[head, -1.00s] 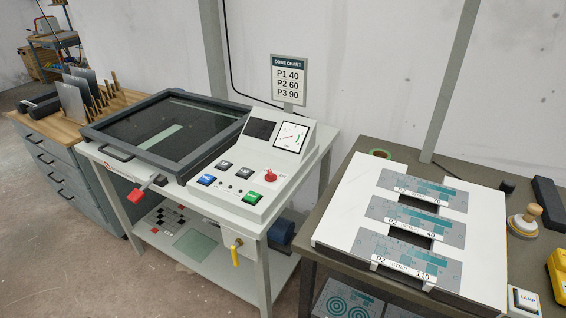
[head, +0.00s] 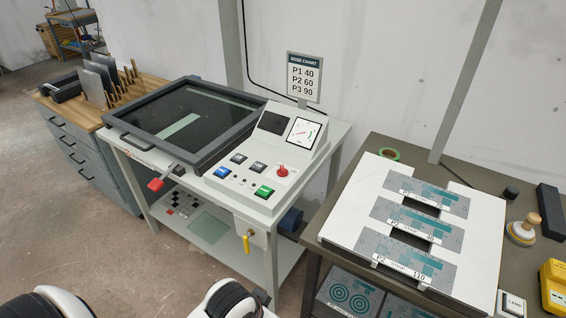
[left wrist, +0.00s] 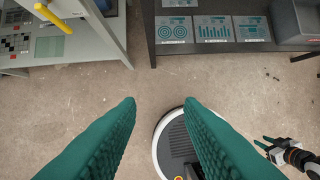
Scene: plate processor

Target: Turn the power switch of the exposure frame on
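The exposure frame (head: 113,135) is a dark glass-topped frame on a white stand, lid down. A grey box with a yellow lever (head: 246,243) hangs below the panel; the lever also shows in the left wrist view (left wrist: 52,17). No power switch label is readable. My left gripper (left wrist: 160,102) is open and empty above the floor, clear of the stand. My right gripper (left wrist: 275,146) is small at lower right; its opening is unclear.
A red-ended handle (head: 160,181) sticks out from the stand's front. A dark table (head: 335,205) with plate strips stands to the right, leaving a narrow gap. A drawer cabinet (head: 85,160) stands at left. The floor in front is clear.

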